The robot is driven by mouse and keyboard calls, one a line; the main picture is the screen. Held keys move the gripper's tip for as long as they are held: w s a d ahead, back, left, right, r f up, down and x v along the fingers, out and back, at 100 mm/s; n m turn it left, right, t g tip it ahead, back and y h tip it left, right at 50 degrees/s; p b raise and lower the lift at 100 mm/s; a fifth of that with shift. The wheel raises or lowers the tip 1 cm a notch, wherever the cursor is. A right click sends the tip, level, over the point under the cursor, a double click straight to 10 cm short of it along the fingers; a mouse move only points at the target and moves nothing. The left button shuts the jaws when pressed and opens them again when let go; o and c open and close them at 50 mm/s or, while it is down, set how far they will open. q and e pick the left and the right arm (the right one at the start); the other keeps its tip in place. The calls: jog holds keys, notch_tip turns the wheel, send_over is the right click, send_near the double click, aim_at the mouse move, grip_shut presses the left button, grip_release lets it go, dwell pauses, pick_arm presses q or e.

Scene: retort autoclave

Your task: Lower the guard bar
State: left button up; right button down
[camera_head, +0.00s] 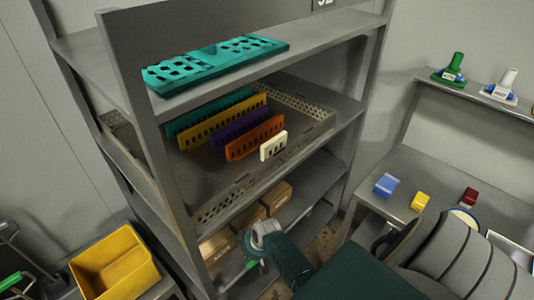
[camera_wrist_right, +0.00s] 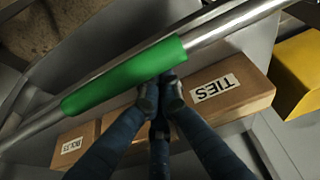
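The guard bar (camera_wrist_right: 235,32) is a silver rod with a green sleeve (camera_wrist_right: 125,78). It runs slantwise across the right wrist view, from lower left to upper right. My right gripper (camera_wrist_right: 161,88) has its dark fingers brought together, with the tips at the lower edge of the green sleeve. They seem to touch it, but do not appear to close around it. In the head view a bit of green (camera_head: 250,264) shows beside my right arm near the lower shelf; the gripper itself is hidden there. My left gripper is not in view.
Cardboard boxes, one labelled TIES (camera_wrist_right: 225,92), stand on the shelf beyond the bar. The grey rack (camera_head: 165,185) holds a perforated tray (camera_head: 210,212) with coloured slotted plates. A yellow bin (camera_head: 115,268) stands at lower left. A side bench (camera_head: 400,175) with small blocks is at right.

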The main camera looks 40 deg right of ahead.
jog(key=shift+s+d+f+p, duration=0.1)
jog(key=shift+s+p, duration=0.35)
jog(key=shift+s, duration=0.55)
jog(key=shift+s+d+f+p, duration=0.1)
jog(key=shift+s+p, duration=0.35)
jog(key=shift+s, duration=0.5)
jog(key=p+v, duration=0.6)
jog(key=v, duration=0.2)
jog(key=shift+r, duration=0.25)
jog(key=shift+s, duration=0.15)
jog(key=s+a+f+g+b, duration=0.1)
jog(key=s+a+f+b, duration=0.3)
jog(key=s+f, duration=0.6)
jog(key=s+a+f+g+b, duration=0.1)
jog(key=s+f+b, duration=0.55)
jog(key=f, duration=0.65)
jog(key=s+a+f+b, duration=0.2)
jog(key=s+f, duration=0.3)
jog(key=s, duration=0.4)
jog(key=s+a+f+n+g+b, duration=0.1)
jog(key=s+a+f+b, duration=0.1)
jog(key=s+f, duration=0.3)
jog(key=s, duration=0.4)
jog(key=shift+s+a+f, duration=0.15)
jog(key=shift+s+a, duration=0.15)
